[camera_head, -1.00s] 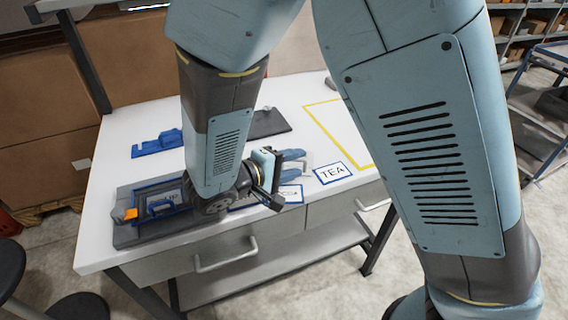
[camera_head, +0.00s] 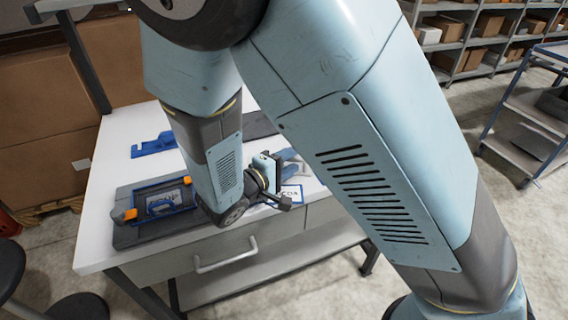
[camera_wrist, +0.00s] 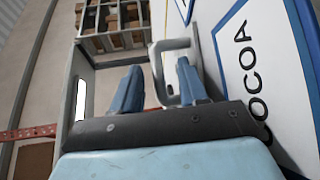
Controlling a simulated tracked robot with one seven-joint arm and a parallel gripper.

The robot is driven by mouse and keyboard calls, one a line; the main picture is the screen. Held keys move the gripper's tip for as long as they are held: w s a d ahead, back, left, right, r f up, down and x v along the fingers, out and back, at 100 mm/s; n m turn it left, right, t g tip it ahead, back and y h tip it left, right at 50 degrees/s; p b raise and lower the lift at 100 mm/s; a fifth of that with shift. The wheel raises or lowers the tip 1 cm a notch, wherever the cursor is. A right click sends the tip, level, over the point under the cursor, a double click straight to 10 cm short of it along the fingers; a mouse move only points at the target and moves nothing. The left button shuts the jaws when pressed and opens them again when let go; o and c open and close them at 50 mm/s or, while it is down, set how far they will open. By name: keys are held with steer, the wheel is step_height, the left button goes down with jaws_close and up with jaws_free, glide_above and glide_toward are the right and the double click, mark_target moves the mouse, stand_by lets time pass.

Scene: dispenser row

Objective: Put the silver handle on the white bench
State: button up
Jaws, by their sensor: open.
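The white bench (camera_head: 95,235) stands in front of me in the head view. My gripper (camera_head: 292,162) is low over its right part, partly hidden behind my arm. In the wrist view my gripper's (camera_wrist: 159,66) two blue fingers are apart. A light grey, C-shaped handle (camera_wrist: 157,75), seemingly the silver handle, shows between and just beyond the fingertips. I cannot tell whether it touches a finger or what it rests on. A COCOA label (camera_wrist: 243,60) lies on the white surface right of the fingers.
A dark board with a blue frame (camera_head: 160,203) and orange clips lies at the bench's front left. A blue part (camera_head: 152,144) lies behind it. A drawer handle (camera_head: 226,259) sticks out in front. Brown boxes (camera_head: 45,140) stand left, a cart (camera_head: 535,115) right.

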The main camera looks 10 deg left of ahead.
steer(key=shift+w+d+f, duration=0.1)
steer(key=shift+w+d, duration=0.2)
steer(key=shift+w, duration=0.15)
jaws_close()
